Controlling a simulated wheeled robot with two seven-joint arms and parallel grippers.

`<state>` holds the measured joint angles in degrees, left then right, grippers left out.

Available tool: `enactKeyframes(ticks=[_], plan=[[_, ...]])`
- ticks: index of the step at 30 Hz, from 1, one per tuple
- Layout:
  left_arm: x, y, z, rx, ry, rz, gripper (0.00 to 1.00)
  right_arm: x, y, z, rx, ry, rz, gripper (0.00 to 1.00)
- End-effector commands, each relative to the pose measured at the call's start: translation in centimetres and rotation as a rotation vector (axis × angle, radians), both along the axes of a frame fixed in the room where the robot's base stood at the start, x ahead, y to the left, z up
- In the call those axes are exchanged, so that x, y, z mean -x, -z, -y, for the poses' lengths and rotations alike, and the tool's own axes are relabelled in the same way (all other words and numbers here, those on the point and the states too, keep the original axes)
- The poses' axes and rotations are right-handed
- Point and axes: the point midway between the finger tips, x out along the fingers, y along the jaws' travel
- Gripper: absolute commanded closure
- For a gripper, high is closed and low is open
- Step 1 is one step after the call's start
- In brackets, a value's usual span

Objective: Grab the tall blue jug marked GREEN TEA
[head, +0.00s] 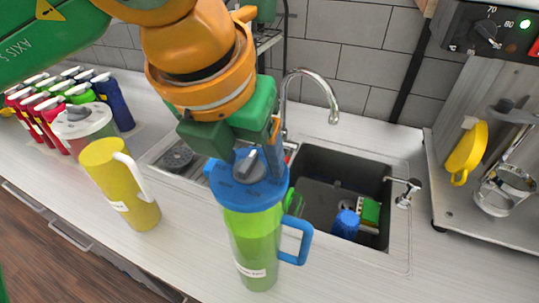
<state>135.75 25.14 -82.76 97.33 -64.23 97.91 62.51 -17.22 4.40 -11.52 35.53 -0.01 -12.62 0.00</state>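A tall jug with a blue lid and handle and a see-through green body (257,243) stands upright on the counter, front centre. A small white label is low on its front; its print is too small to read. My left gripper (250,152) comes down from above, over the lid. Its fingers are spread, with the grey lid knob showing between them and a gap beside the right finger. The left fingertip is partly hidden. My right gripper is not in view.
A yellow jug (119,183) and a white-lidded jug (83,124) stand to the left, before rows of coloured bottles (113,101). Behind right is a sink (340,165) with a tap (332,110) and a blue cup (346,223). A machine (500,140) stands far right.

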Motion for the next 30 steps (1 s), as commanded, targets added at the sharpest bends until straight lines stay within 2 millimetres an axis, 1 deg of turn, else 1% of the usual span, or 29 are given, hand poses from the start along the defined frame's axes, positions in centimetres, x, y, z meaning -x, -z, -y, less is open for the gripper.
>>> enactKeyframes(ticks=[1,2,3,5,6,7,18,22,26,30], plan=[[0.0,0.0,0.0,0.000,0.000,0.000,0.48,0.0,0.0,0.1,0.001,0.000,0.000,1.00],[0.0,0.0,0.0,0.000,0.000,0.000,0.56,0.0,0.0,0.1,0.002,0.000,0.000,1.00],[0.0,0.0,0.0,0.000,0.000,0.000,0.66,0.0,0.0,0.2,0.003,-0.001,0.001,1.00],[0.0,0.0,0.0,0.000,0.000,0.000,0.83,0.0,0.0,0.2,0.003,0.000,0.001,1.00],[0.0,0.0,0.0,0.000,0.000,0.000,0.93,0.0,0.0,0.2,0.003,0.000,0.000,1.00],[0.0,0.0,0.0,0.000,0.000,0.000,1.00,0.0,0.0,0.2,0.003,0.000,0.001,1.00],[0.0,-0.2,0.0,0.003,-0.001,0.004,1.00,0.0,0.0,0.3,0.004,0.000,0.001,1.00],[-0.1,-0.7,0.1,0.004,-0.002,0.005,1.00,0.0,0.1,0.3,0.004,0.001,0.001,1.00],[0.0,-2.3,0.1,0.006,-0.002,0.007,1.00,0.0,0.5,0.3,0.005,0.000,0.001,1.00],[0.0,-5.5,0.2,0.006,-0.001,0.004,1.00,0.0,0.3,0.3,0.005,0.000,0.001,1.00]])
